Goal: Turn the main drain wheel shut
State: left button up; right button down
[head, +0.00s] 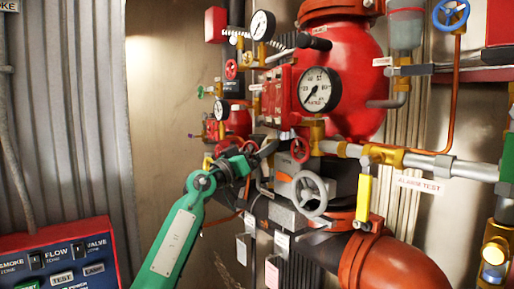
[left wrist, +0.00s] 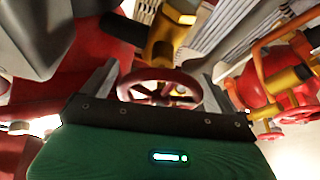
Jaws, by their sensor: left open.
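A red handwheel (head: 300,150) sits on the valve trim in the middle of the head view. A larger grey handwheel (head: 312,194) is below it. I cannot read a label that tells which one is the main drain wheel. My left gripper (head: 268,150) is open, just left of the red handwheel. In the left wrist view, a red handwheel (left wrist: 160,88) shows between the spread fingers of the left gripper (left wrist: 160,82). Its lower rim is hidden behind the gripper body, and contact cannot be told. My right gripper is not in view.
A pressure gauge (head: 319,89) and a red vessel (head: 352,70) stand above. A yellow lever (head: 364,196) hangs to the right, near an alarm test label (head: 422,184). A large red-orange pipe (head: 395,265) is below. A red control panel (head: 60,258) is at lower left.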

pick_arm(q)
jog(key=c, duration=1)
